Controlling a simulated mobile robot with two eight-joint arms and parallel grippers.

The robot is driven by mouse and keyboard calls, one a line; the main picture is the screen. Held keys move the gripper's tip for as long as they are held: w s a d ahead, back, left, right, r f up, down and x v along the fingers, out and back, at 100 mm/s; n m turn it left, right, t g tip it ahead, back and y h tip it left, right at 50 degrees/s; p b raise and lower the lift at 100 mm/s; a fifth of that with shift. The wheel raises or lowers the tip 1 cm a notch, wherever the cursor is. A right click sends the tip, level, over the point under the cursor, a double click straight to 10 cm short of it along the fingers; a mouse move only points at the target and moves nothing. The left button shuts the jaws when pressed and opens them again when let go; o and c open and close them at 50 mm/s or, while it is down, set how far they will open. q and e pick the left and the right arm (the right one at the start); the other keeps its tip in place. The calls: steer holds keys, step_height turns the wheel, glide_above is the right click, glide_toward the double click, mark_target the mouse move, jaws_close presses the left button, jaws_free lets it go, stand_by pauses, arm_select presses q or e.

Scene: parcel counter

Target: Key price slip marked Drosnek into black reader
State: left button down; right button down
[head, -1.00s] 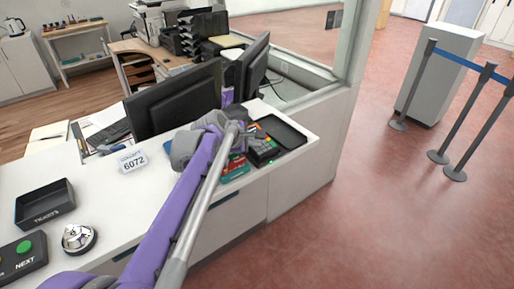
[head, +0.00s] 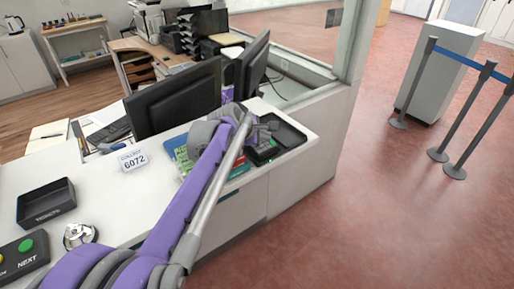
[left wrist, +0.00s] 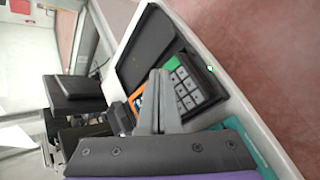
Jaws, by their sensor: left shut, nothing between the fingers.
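The black reader (head: 262,157) stands near the right end of the counter, mostly hidden behind my left gripper (head: 270,129) in the head view. In the left wrist view the reader (left wrist: 187,92) shows pale keys, a green key and an orange key. My left gripper (left wrist: 158,74) is shut and empty, its fingers in front of the keypad's left side; I cannot tell whether they touch it. A white price slip (head: 133,160) reading 6072 stands on the counter to the left; the small name above the number is unreadable. My right gripper is not in view.
A black tray (head: 296,138) lies at the counter's right end, beside the reader. Two monitors (head: 175,100) stand behind. A black tickets tray (head: 47,211), a bell (head: 79,236) and a button box (head: 22,262) are at left.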

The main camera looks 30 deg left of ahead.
mark_target(267, 150)
arm_select(q)
steer(key=shift+f, duration=0.1)
steer(key=shift+a+f, duration=0.15)
steer(key=shift+f, duration=0.2)
steer(key=shift+f+b, duration=0.25)
steer(key=shift+b, duration=0.05)
stand_by(0.5)
steer(key=shift+r, duration=0.15)
steer(key=shift+r+p, duration=0.55)
steer(key=shift+s+d+r+p, duration=0.1)
steer(key=shift+d+r+p, duration=0.1)
steer(key=shift+r+p, duration=0.5)
steer(key=shift+s+d+r+p, duration=0.1)
steer(key=shift+d+r+p, duration=0.2)
steer(key=shift+r, duration=0.65)
steer(key=shift+d+r+p, duration=0.15)
steer(key=shift+r+p, duration=0.45)
steer(key=shift+r, duration=0.25)
